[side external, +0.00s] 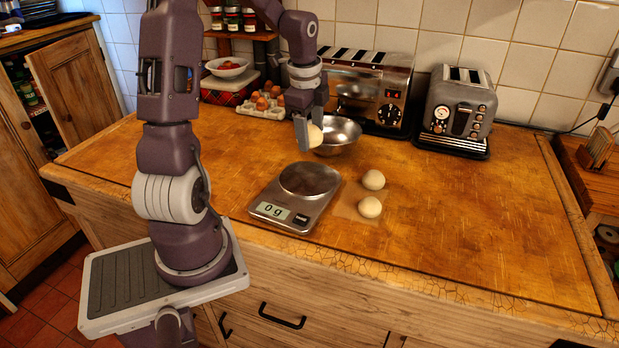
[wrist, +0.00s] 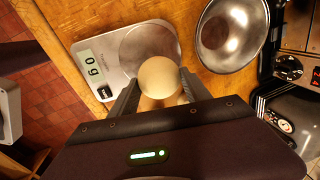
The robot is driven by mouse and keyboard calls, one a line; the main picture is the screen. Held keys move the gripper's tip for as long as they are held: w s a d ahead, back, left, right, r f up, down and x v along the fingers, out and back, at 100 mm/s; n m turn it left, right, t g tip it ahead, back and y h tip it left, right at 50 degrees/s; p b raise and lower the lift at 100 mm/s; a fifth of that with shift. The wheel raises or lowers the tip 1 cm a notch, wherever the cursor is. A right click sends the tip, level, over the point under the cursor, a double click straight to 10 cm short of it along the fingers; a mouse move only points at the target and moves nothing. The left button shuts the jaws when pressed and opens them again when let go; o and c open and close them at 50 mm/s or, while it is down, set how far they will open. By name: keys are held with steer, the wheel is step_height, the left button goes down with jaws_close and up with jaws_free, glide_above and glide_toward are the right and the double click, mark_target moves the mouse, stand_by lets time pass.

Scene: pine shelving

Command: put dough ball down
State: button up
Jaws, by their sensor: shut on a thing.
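My gripper (side external: 307,137) is shut on a pale dough ball (side external: 315,136), above the worktop and in front of the metal bowl. The held ball shows large between the fingers in the wrist view (wrist: 158,78). The kitchen scale (side external: 264,208) lies below, with a round metal plate (side external: 309,180) that is empty; its display reads 0 g. In the wrist view the ball hides part of the scale plate (wrist: 143,42).
A metal bowl (side external: 338,133) stands just behind the gripper. The worktop (side external: 480,220) is clear on the right. Its front edge (side external: 400,273) runs close to the scale.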

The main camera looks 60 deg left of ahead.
steer(key=f, duration=1)
steer(key=shift+s+a, duration=0.1)
steer(key=shift+a, duration=0.15)
steer(key=o, duration=0.8)
steer(key=shift+o, duration=0.2)
steer(key=r, duration=0.4)
steer(key=s+r, duration=0.1)
steer(key=r, duration=0.2)
steer(key=d+r, duration=0.1)
steer(key=r, duration=0.3)
steer(key=shift+s+d+r, duration=0.1)
steer(key=shift+s+r, duration=0.1)
steer(key=shift+r, duration=0.1)
steer(key=s+d+r+n+t+y, duration=0.1)
steer(key=s+d+r+n, duration=0.2)
steer(key=d, duration=0.5)
steer(key=s+d+r+n+t, duration=0.1)
steer(key=s+d+r+n, duration=0.1)
steer(key=d+r, duration=0.45)
steer(key=s+d+n+t+h, duration=0.2)
steer(key=s+d+n, duration=0.3)
steer(key=s+d, duration=0.4)
steer(key=shift+d, duration=0.2)
